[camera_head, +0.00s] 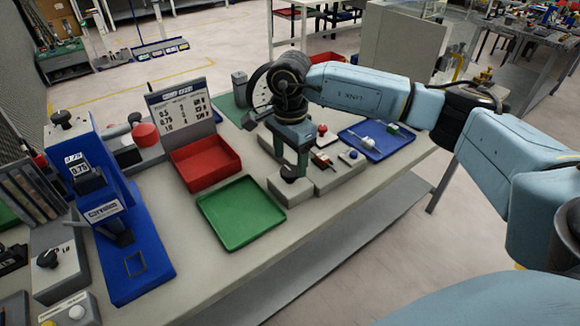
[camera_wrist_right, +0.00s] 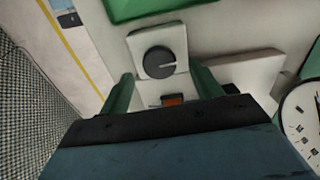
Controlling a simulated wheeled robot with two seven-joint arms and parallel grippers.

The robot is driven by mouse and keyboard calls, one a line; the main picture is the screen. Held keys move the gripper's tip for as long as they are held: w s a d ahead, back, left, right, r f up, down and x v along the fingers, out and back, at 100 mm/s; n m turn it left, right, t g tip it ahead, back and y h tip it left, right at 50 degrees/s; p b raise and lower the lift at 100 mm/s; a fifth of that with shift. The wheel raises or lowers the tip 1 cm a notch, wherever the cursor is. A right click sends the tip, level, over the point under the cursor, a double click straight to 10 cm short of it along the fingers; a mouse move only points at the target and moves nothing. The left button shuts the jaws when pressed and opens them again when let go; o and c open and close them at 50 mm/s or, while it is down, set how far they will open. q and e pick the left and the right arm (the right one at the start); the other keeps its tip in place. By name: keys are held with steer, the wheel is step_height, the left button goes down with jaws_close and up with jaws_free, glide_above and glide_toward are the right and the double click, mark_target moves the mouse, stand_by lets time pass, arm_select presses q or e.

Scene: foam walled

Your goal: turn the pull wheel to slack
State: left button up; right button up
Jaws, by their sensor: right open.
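A black round knob with a pale pointer line, which may be the pull wheel (camera_wrist_right: 159,62), sits on a pale grey block in the right wrist view. In the head view the black knob (camera_head: 291,173) shows at the near end of a grey fixture (camera_head: 325,178), partly hidden by my gripper. My right gripper (camera_head: 291,160) points down over this knob. In the right wrist view its two green fingers (camera_wrist_right: 165,76) are apart, one toward each side of the knob, with nothing held. I cannot tell how far above the knob the fingertips are. My left gripper is out of view.
A green tray (camera_head: 240,237) and a red bin (camera_head: 190,178) lie left of the fixture. A blue tray (camera_head: 350,148) with small parts lies right of it. A blue machine (camera_head: 145,265) stands at the left. A round dial (camera_wrist_right: 302,115) shows at the wrist view's right edge.

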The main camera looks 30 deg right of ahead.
mark_target(290, 170)
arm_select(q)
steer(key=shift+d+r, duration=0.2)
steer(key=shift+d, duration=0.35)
arm_select(e)
step_height(290, 170, up, 9)
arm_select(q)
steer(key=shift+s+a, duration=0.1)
